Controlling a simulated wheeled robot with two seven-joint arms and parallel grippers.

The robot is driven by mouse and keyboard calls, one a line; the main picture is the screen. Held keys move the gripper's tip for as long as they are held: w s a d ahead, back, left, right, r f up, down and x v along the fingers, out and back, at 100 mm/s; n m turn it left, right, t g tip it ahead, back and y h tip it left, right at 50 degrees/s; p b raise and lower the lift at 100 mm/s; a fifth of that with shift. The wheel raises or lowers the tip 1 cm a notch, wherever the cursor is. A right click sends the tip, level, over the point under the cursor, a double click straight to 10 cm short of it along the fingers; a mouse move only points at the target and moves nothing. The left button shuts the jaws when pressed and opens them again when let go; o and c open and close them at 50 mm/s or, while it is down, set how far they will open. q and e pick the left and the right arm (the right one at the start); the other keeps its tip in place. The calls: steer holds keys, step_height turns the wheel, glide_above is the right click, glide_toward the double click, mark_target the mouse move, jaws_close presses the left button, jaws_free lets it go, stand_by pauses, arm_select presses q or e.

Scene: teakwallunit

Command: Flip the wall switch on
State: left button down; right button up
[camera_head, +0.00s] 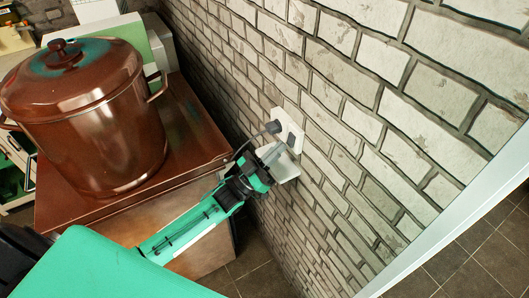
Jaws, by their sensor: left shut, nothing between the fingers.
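The wall switch (290,129) is a white plate on the brick wall, near the middle of the head view. A paler lower part of it shows below and behind my gripper. My left gripper (274,151) is at the end of a green and black arm coming in from the lower left. It is shut and empty, with its tips in front of the switch plate. The tips look very close to the plate, but I cannot tell whether they touch it. The gripper hides part of the switch, so its on or off position is unclear. My right gripper is not in view.
A large brown lidded pot (85,125) stands on a brown cabinet (200,125) left of my arm. The brick wall (345,75) runs along the right, ending at a white edge (455,225). Dark floor tiles (265,280) show below.

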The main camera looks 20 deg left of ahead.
arm_select(q)
steer(key=shift+w+d, duration=0.2)
steer(key=shift+f+b, duration=0.25)
steer(key=shift+b, duration=0.25)
steer(key=shift+w+d+f+t+b, duration=0.2)
steer(key=shift+w+f+t+b, duration=0.1)
steer(key=shift+b, duration=0.85)
steer(key=shift+r+p, duration=0.35)
steer(key=shift+p, duration=0.15)
steer(key=shift+s+a+f, duration=0.1)
